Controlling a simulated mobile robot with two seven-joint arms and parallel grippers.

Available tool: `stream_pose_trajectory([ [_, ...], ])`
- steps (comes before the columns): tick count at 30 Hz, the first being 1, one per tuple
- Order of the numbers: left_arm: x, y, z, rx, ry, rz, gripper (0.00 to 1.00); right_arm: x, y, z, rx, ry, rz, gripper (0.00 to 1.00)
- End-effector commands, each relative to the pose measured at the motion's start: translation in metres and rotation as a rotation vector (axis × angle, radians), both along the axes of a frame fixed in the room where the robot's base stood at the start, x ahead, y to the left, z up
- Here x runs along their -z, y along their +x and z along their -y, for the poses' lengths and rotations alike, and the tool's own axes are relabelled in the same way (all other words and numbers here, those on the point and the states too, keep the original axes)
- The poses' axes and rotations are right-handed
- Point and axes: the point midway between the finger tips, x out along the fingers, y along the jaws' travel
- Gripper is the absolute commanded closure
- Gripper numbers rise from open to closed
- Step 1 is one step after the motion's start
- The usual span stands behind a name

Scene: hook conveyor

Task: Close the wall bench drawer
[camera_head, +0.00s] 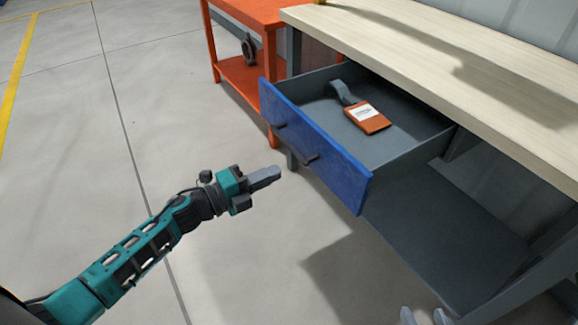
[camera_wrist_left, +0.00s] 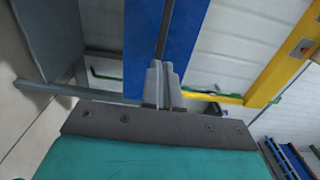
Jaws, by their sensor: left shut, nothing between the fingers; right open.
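The wall bench drawer is pulled out, with its blue front (camera_head: 330,165) facing my left arm and its grey inside open to view. The front carries a dark handle (camera_head: 311,158). My left gripper (camera_head: 272,175) is shut and empty, in front of the drawer front and pointing towards it. In the left wrist view the shut fingers (camera_wrist_left: 161,78) point at the blue front (camera_wrist_left: 143,45), with a grey bar along it ahead of them. The head view shows a small gap; contact cannot be told. My right gripper (camera_head: 424,317) shows only its two parted fingertips at the bottom edge.
An orange tag with a grey strap (camera_head: 367,117) lies in the drawer. The pale bench top (camera_head: 440,50) is above it, and a grey lower shelf (camera_head: 430,220) below. An orange table (camera_head: 262,14) stands behind. The floor on the left is clear.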

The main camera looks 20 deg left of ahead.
Motion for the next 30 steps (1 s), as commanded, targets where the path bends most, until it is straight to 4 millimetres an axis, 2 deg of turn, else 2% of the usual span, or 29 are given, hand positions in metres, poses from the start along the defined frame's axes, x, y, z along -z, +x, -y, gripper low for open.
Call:
stream_pose_trajectory([
  [3,0.0,0.018,0.014,0.0,-0.003,0.0,1.0,0.001,0.0,-0.001,0.002,0.003,0.0,0.43],
  [10,0.0,0.037,0.03,0.001,-0.003,-0.001,1.0,0.002,0.0,-0.001,0.002,0.002,-0.002,0.43],
  [25,0.0,0.04,0.033,0.0,-0.002,-0.001,1.0,0.001,0.0,0.001,-0.005,-0.006,-0.001,0.43],
  [30,-0.001,0.04,0.04,0.0,-0.002,0.0,1.0,0.0,0.0,0.002,-0.006,-0.008,0.0,0.43],
])
